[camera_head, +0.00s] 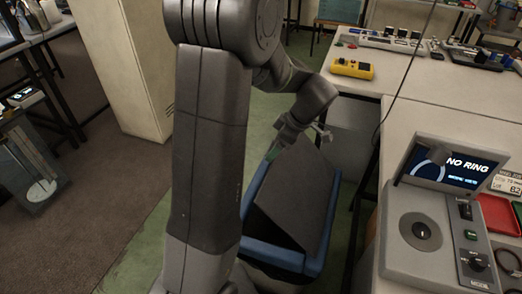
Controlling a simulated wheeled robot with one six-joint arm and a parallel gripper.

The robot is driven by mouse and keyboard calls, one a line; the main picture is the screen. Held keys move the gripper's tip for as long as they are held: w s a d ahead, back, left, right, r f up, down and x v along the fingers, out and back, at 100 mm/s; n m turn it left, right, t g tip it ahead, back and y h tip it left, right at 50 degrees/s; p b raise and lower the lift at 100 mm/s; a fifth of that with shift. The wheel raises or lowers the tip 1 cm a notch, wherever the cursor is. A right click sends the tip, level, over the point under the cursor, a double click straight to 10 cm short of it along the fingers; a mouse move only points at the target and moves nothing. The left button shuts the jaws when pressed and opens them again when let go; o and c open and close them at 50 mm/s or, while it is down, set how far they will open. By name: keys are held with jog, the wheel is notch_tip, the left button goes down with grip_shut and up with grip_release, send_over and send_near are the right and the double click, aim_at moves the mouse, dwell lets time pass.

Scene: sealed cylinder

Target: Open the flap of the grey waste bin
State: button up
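The waste bin stands on the floor right of my arm's column, with a blue rim (285,257) around its top. Its dark grey flap (300,190) sits at a slant, tilted up out of the rim, with a dark gap (268,232) beside it at the lower left. My gripper (300,138) is at the flap's far upper edge, close to it or touching; I cannot tell which. The fingers are small and partly hidden, so whether they are open or shut is unclear. My arm covers the bin's left side.
A yellow box (352,68) lies on the bench farther back. A cream cabinet (125,65) stands left of my arm. Brown floor at the left is open.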

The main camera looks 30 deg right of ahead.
jog(key=s+d+r+t+y, duration=0.1)
jog(key=s+d+r+t, duration=0.1)
jog(key=s+d+r, duration=0.3)
jog(key=s+d, duration=0.3)
jog(key=s, duration=0.2)
jog(key=shift+s+d+r+y, duration=0.15)
jog(key=shift+d+r+y, duration=0.2)
jog(key=shift+y, duration=0.05)
jog(key=shift+s+d, duration=0.4)
jog(key=shift+s, duration=0.15)
jog(key=o, duration=1)
jog(key=shift+f, duration=0.1)
jog(key=o, duration=0.4)
jog(key=shift+d, duration=0.1)
notch_tip(320, 180, up, 10)
jog(key=shift+r, duration=0.15)
